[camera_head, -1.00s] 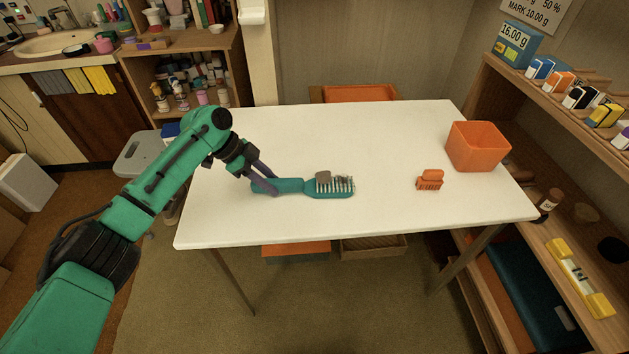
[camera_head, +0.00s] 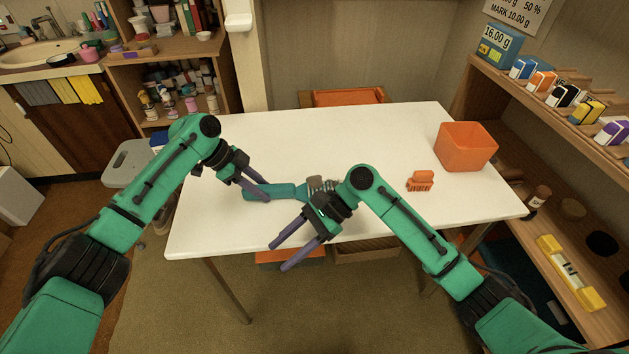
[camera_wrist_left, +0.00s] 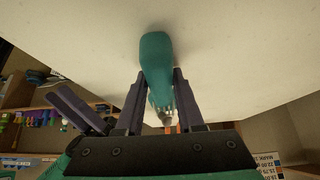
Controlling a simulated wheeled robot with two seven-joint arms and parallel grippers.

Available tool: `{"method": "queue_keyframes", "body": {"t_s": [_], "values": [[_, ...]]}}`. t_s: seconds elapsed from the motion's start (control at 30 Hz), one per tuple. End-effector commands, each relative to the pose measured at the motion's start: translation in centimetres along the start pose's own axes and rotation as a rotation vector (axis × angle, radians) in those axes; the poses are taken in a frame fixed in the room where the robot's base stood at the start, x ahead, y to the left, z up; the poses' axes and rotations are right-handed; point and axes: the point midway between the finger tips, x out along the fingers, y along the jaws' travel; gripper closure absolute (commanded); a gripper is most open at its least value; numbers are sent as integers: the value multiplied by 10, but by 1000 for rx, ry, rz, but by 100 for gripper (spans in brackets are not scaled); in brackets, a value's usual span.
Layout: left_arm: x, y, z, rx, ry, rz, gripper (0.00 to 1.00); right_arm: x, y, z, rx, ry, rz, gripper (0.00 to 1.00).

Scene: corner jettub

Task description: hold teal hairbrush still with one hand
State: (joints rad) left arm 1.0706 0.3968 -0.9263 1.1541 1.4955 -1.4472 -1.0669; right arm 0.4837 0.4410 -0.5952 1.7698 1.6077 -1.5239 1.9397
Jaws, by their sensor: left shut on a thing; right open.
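The teal hairbrush (camera_head: 283,190) lies on the white table (camera_head: 350,128), handle to the left. Its bristle head is partly hidden behind my right arm; a greyish-brown clump (camera_head: 315,181) shows there. My left gripper (camera_head: 256,193) is shut on the handle end. In the left wrist view the teal handle (camera_wrist_left: 157,62) sits between its two fingers (camera_wrist_left: 158,95). My right gripper (camera_head: 278,258) is open and empty, fingers pointing down-left, near the table's front edge and in front of the brush.
A small orange brush-like object (camera_head: 420,181) lies right of the hairbrush. An orange bin (camera_head: 466,147) stands at the table's right end. A shelf with boxes (camera_head: 560,90) is at the right. The back of the table is clear.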

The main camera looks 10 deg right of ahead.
Motion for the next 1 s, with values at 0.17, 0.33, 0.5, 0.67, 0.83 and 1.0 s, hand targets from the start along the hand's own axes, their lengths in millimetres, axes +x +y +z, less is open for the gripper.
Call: {"method": "queue_keyframes", "body": {"t_s": [0.17, 0.33, 0.5, 0.67, 0.83, 1.0], "values": [[0, 0, 0, 0, 0, 0, 100, -110, -72, -1, 163, 263, -144, 45], [0, 0, 0, 0, 0, 1, 100, -185, -98, -9, 336, 432, -268, 45], [1, 0, 0, 0, -1, 1, 100, -202, -103, -10, 383, 469, -304, 45], [0, 0, 0, 0, -1, 1, 100, -190, -106, -17, 382, 467, -301, 45], [0, 0, 0, 0, -1, 1, 100, -171, -110, -27, 381, 466, -301, 45], [0, 0, 0, 0, -1, 1, 100, -153, -114, -37, 380, 465, -302, 45]]}}
